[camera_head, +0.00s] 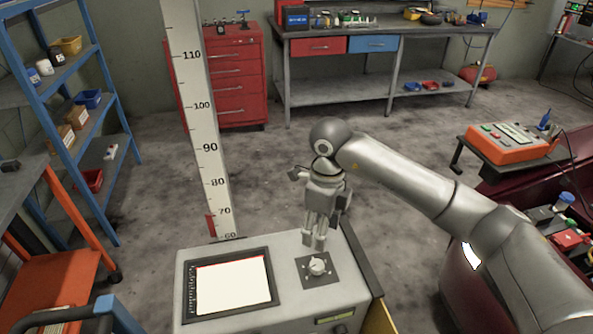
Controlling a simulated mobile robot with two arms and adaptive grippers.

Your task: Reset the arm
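My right arm comes in from the right, and its gripper (314,241) points down just above a pale round knob (317,267). The knob sits on a dark square plate on top of a grey console (296,294). The fingertips appear close to the knob, but I cannot tell whether they touch it. The fingers look near each other; their exact opening is too small to judge. My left gripper is not in view.
The console also bears a screen (232,284). Behind it stands a tall numbered scale (205,130). An orange box (507,145) is at the right, a blue shelf rack (81,118) at the left. A red drawer cabinet (232,85) and workbench (340,92) stand behind open floor.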

